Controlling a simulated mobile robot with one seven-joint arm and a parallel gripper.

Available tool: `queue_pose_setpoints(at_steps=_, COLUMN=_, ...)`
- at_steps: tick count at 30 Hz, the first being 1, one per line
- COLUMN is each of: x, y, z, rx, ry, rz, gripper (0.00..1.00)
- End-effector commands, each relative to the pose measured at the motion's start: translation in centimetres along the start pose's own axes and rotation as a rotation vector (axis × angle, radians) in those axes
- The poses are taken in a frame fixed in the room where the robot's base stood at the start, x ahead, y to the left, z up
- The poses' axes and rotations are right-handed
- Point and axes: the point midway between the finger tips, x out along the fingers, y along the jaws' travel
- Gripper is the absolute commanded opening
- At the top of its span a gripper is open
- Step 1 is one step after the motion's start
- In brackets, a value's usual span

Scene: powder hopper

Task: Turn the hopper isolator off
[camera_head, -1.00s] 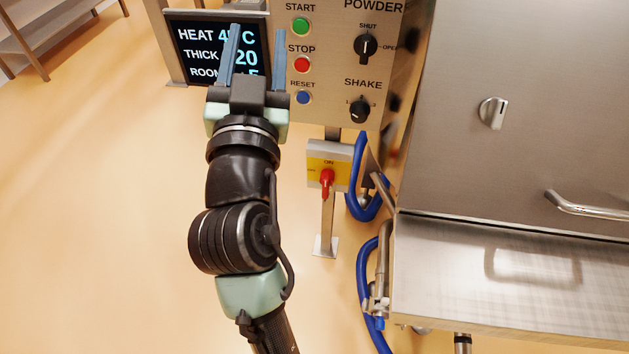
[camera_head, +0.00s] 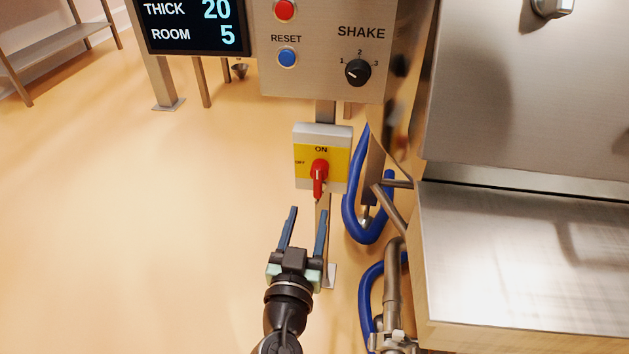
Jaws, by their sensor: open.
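The hopper isolator (camera_head: 337,141) is a grey box with a yellow face on a thin post below the control panel. Its red handle (camera_head: 319,174) hangs roughly vertical. The label ON is printed above the handle and OFF at its left. My gripper (camera_head: 308,210) is open and empty, with its two blue fingers pointing up the picture. The fingertips show just below the isolator box and the handle's lower end. They look apart from it, but the depth gap is hard to tell.
The control panel (camera_head: 322,82) with its SHAKE knob (camera_head: 358,72) is above the isolator. A blue hose (camera_head: 352,215) and metal pipes are close on its right, beside the steel machine (camera_head: 520,250). A display (camera_head: 196,27) stands at upper left. The floor at left is clear.

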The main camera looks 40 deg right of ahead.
Motion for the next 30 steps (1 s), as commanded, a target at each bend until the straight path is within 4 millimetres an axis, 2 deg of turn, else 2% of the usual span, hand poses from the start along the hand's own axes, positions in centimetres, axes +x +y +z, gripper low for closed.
queue_pose_setpoints(at_steps=18, x=10.5, y=0.0, z=-0.1, rx=0.001, ry=0.001, rz=0.001, gripper=0.53)
queue_pose_setpoints(at_steps=24, x=12.1, y=0.0, z=-0.1, rx=0.001, ry=0.001, rz=0.000, gripper=0.53)
queue_pose_setpoints(at_steps=30, x=12.4, y=0.0, z=-0.2, rx=0.001, ry=0.000, rz=-0.001, gripper=0.53)
